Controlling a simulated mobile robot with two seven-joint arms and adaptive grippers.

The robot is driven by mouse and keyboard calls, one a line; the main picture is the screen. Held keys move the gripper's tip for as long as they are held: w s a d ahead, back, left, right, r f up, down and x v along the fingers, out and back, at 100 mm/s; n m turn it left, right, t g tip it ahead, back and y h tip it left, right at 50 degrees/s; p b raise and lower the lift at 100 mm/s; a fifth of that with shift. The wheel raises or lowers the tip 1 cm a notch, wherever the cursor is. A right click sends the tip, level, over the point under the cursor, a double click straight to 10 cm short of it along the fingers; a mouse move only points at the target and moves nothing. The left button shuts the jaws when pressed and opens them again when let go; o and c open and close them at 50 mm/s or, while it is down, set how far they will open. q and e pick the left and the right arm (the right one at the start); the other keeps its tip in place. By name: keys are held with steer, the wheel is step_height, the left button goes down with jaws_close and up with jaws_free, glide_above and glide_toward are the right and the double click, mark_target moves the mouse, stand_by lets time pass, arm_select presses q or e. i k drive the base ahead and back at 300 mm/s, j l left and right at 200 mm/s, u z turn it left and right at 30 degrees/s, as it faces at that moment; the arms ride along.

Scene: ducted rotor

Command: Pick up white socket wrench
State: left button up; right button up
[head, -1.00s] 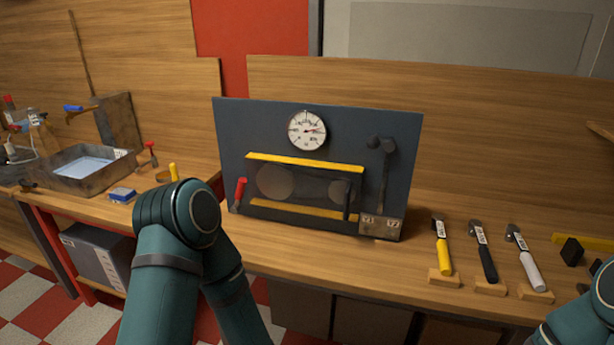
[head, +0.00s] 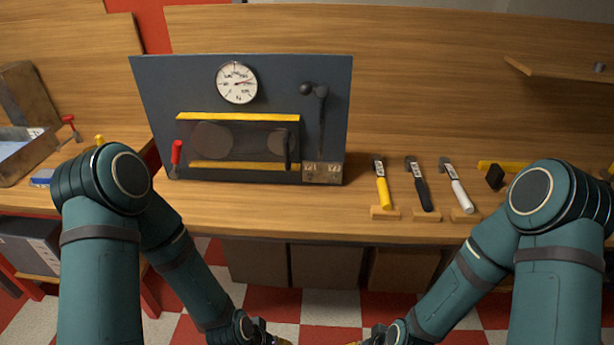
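The white socket wrench (head: 457,191) lies on the bench at the right, its dark head pointing to the back and its white handle to the front. The handle end rests by a small wooden block (head: 465,215). A black-handled wrench (head: 421,188) and a yellow-handled wrench (head: 382,188) lie to its left in the same way. Both my arms reach down to the bottom edge of the head view, in front of the bench and well apart from the wrench.
A dark panel with a round gauge (head: 237,83) and a red handle (head: 176,158) stands on the bench left of the wrenches. A black block (head: 495,177) and a yellow bar sit right of the white wrench. A metal tray (head: 22,160) is at far left.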

mark_target(444, 166)
steer(key=l+u, duration=0.2)
steer(key=u, duration=0.15)
steer(key=l+u, duration=0.15)
steer(key=u, duration=0.2)
steer(key=l+u, duration=0.2)
steer(key=u, duration=0.2)
steer(key=k+l+u, duration=0.2)
steer(key=l, duration=0.3)
steer(key=l+u, duration=0.25)
steer(key=l, duration=0.25)
steer(key=k+l, duration=0.1)
steer(key=l, duration=0.2)
steer(key=k+l, duration=0.1)
steer(key=l, duration=0.2)
steer(key=k+l+u, duration=0.1)
steer(key=l, duration=0.2)
